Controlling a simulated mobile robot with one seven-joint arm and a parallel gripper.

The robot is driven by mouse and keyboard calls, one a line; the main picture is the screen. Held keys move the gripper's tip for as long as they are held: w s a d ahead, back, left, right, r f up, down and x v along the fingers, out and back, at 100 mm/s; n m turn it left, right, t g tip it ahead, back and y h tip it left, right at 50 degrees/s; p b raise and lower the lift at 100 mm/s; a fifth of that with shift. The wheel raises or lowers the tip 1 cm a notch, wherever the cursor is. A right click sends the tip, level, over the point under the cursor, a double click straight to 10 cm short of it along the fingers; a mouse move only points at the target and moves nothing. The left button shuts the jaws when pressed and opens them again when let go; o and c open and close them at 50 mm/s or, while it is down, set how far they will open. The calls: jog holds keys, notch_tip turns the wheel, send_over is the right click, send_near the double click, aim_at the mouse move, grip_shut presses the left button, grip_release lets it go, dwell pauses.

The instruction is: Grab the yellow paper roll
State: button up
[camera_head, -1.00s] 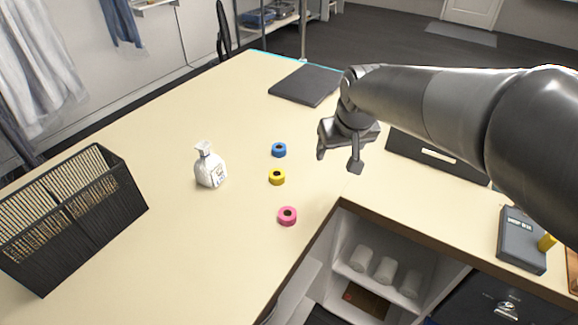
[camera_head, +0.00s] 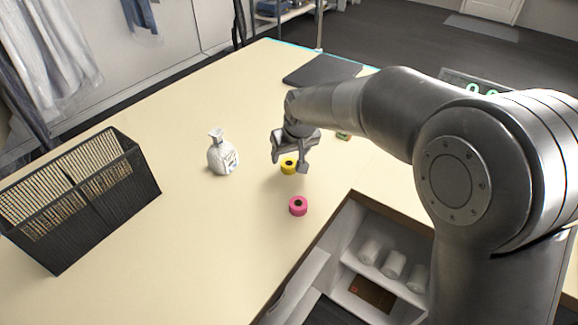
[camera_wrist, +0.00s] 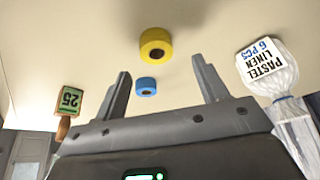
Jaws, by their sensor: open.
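The yellow paper roll (camera_head: 288,166) lies flat on the cream table, partly behind my gripper in the head view. In the wrist view the yellow roll (camera_wrist: 155,46) is just beyond the fingertips, roughly centred between them. My gripper (camera_head: 288,170) is open and empty, with its fingers pointing down near the roll. The wrist view shows both fingers (camera_wrist: 161,68) spread apart, with nothing between them touching either finger.
A pink roll (camera_head: 298,206) lies in front of the yellow one. A blue roll (camera_wrist: 146,86) shows in the wrist view. Bare table lies between bottle and basket.

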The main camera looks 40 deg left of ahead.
aim_at(289, 163)
jog(key=x, duration=0.4)
jog(key=shift+w+d+f, duration=0.1)
jog(key=shift+f, duration=0.3)
jog(key=shift+c, duration=0.2)
jog(key=c, duration=1)
jog(key=shift+c, duration=0.2)
jog(key=shift+r, duration=0.1)
